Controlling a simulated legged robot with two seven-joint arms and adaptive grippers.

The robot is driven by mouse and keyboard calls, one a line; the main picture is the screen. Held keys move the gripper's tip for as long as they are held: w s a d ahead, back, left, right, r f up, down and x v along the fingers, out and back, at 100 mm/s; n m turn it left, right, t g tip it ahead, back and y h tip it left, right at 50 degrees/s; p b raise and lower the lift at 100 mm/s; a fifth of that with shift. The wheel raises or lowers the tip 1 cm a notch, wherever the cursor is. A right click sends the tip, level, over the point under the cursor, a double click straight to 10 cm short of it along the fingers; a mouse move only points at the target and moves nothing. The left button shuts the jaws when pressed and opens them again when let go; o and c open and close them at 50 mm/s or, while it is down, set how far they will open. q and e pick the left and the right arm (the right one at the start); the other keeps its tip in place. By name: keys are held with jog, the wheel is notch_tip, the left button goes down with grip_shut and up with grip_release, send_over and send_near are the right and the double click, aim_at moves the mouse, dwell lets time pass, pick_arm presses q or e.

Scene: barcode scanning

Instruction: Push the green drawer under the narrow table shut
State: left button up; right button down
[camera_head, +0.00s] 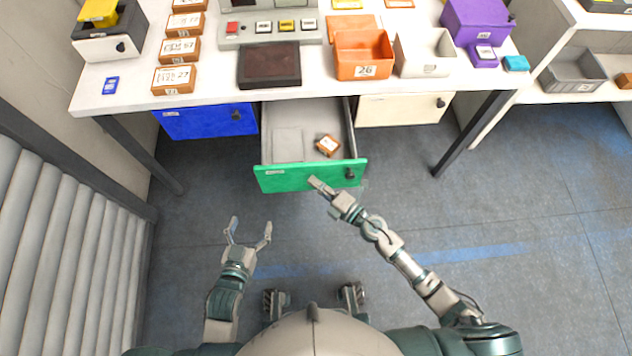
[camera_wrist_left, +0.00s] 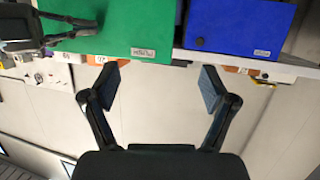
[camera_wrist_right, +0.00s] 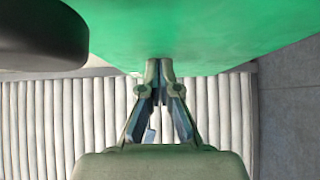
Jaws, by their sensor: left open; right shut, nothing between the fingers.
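The green drawer (camera_head: 312,177) under the narrow white table (camera_head: 210,99) is pulled out toward me. A small brown box with a white label (camera_head: 328,145) and a flat grey panel (camera_head: 288,143) lie inside it. A dark knob (camera_head: 350,173) is on the right of its front. My right gripper (camera_head: 313,182) is shut and empty, with its tips at the drawer front, left of the knob; the right wrist view shows the tips at the green face (camera_wrist_right: 190,35), contact unclear. My left gripper (camera_head: 250,230) is open and empty, in front of and below the drawer.
A closed blue drawer (camera_head: 208,121) is left of the green one, and a closed cream drawer (camera_head: 402,109) is right. The tabletop holds an orange bin (camera_head: 362,55), a white bin (camera_head: 425,53) and several labelled boxes. Table legs stand at both sides. The floor between is clear.

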jog(key=w+b, duration=0.1)
jog(key=w, duration=0.8)
jog(key=shift+w+f, duration=0.1)
jog(key=shift+w, duration=0.25)
jog(key=w+b, duration=0.2)
jog(key=w, duration=0.6)
jog(key=shift+w, duration=0.15)
pick_arm(q)
notch_tip(320, 180, up, 8)
jog(key=d+t+h, duration=0.1)
jog(key=t, duration=0.5)
jog(key=shift+w+f+h, duration=0.15)
jog(key=shift+w+h, duration=0.25)
jog(key=shift+w, duration=0.05)
pick_arm(e)
jog(key=shift+w, duration=0.4)
pick_arm(q)
jog(key=shift+w+d+f, duration=0.1)
